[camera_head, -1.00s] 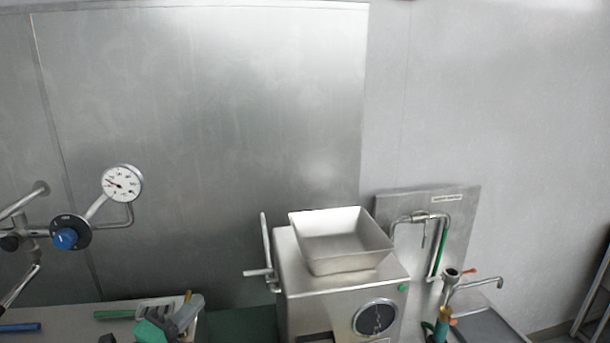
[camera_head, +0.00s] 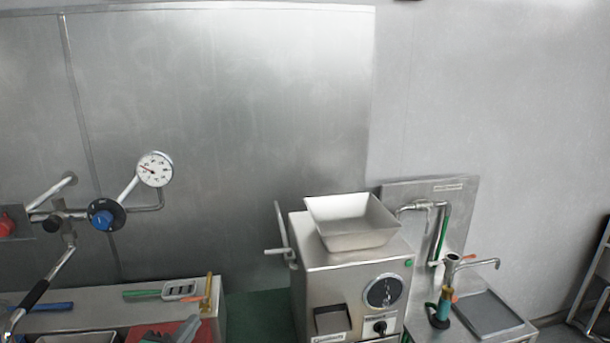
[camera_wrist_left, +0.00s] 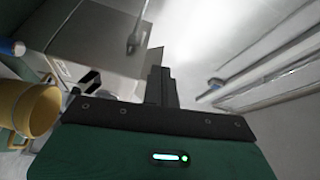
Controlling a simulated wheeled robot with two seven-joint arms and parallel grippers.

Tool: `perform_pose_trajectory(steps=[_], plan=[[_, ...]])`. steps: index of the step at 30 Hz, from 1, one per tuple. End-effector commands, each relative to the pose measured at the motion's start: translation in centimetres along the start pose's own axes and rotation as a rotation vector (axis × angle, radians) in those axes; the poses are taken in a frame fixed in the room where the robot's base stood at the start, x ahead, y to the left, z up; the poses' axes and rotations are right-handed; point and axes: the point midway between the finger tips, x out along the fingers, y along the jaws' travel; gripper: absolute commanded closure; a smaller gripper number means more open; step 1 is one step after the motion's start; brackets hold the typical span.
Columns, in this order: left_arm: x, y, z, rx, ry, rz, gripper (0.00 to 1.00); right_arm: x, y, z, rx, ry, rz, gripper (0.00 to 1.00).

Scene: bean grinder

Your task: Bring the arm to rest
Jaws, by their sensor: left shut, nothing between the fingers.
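My left gripper (camera_head: 172,336) shows at the bottom edge of the head view, mostly cut off by the frame, in front of a bench with a red surface. In the left wrist view its dark fingers (camera_wrist_left: 161,86) are together, with nothing between them. The green gripper body fills the bottom of that view. My right gripper is in neither view.
The steel grinder (camera_head: 349,278) with its square hopper (camera_head: 350,222) stands right of my left gripper. A steel bench (camera_head: 75,312) carries tools at left. Pipes with a gauge (camera_head: 155,169) are at the wall. A sink (camera_head: 487,314) is at right. A yellow container (camera_wrist_left: 28,108) is near in the wrist view.

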Motion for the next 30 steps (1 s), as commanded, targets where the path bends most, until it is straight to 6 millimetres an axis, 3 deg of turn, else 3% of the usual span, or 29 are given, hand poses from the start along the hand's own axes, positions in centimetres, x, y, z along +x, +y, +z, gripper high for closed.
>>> perform_pose_trajectory(steps=[5, 8, 15, 18, 28, 30], plan=[[-1.9, 3.5, 0.9, -0.209, -0.145, 0.089, 1.00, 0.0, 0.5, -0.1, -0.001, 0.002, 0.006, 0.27], [-4.0, 6.5, 1.6, -0.368, -0.268, 0.171, 1.00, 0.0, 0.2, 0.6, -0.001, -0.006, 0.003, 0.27], [-13.1, 15.8, 2.0, -0.809, -0.670, 0.451, 1.00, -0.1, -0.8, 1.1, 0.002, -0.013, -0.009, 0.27], [-17.0, 18.6, 1.4, -0.935, -0.810, 0.552, 1.00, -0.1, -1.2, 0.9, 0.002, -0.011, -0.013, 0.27], [-27.6, 23.4, -2.0, -1.214, -1.163, 0.814, 1.00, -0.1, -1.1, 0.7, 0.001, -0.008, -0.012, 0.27], [-26.6, 25.9, -1.2, -1.201, -1.159, 0.813, 1.00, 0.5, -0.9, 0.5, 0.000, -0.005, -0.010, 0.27]])
